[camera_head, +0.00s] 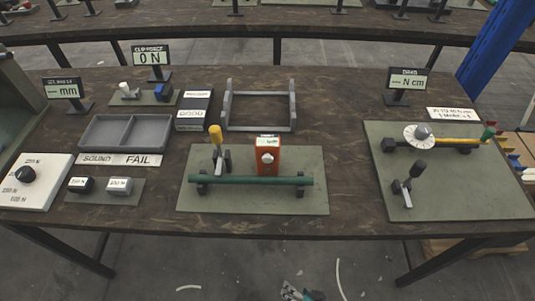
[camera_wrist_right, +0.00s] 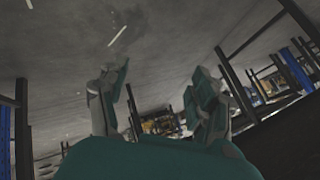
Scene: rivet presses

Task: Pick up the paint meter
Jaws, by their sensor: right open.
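An orange box-shaped device (camera_head: 267,159) with a white top and a white round knob or dial stands upright on the middle grey-green mat (camera_head: 250,208). It looks like the paint meter, but I cannot read its label. A dark green bar (camera_head: 250,180) on black supports crosses in front of its lower part. My right gripper (camera_head: 301,294) shows at the bottom edge, in front of the table and apart from the device. In the right wrist view my right gripper (camera_wrist_right: 160,95) is open, with nothing between its fingers. My left gripper is not in view.
A yellow-topped clamp (camera_head: 216,142) stands left of the device, and a grey frame (camera_head: 260,107) behind it. A two-bay tray (camera_head: 125,151) is at left. The right mat (camera_head: 445,195) holds a dial fixture (camera_head: 422,136). Bare tabletop (camera_head: 345,150) lies between the mats.

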